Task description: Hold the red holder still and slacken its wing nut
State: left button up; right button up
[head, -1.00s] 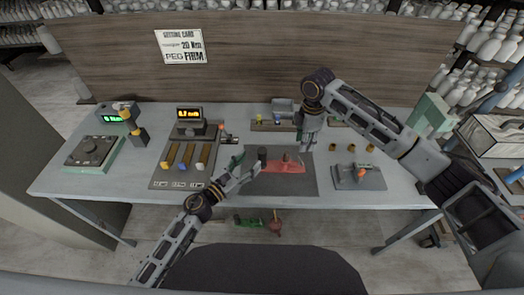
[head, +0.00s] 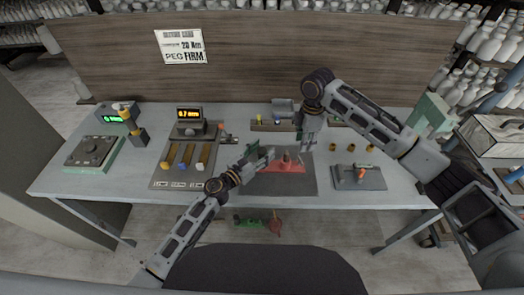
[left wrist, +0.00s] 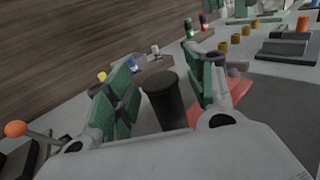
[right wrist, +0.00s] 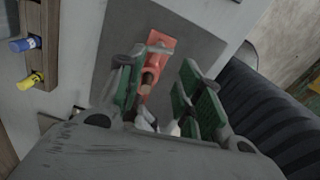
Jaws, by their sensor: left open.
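The red holder (head: 287,166) lies on a dark mat in the middle of the table, with a short brown peg standing on it. The right wrist view also shows the red holder (right wrist: 162,42), with a small grey crosspiece that may be the wing nut. My left gripper (head: 262,155) is open at the holder's left end. In the left wrist view its fingers stand on either side of a dark upright cylinder (left wrist: 165,100), apart from it as far as I can tell. My right gripper (head: 306,146) is open and empty, pointing down above the holder.
The dark mat (head: 306,186) is mostly bare around the holder. A grey block with a red-orange part (head: 360,176) lies to the right. A rack (head: 262,126) with small coloured pieces stands behind. A board with a lit display (head: 189,115) is at the left.

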pick_arm(q)
jog(key=shift+w, duration=0.1)
jog(key=shift+c, duration=0.5)
grip_shut()
pick_arm(e)
jog(key=shift+c, duration=0.8)
jog(key=shift+r+m, duration=0.35)
jog(key=shift+m, duration=2.4)
jog(key=shift+r+m, duration=0.35)
jog(key=shift+m, duration=2.45)
jog(key=shift+r+m, duration=0.35)
jog(key=shift+m, duration=2.4)
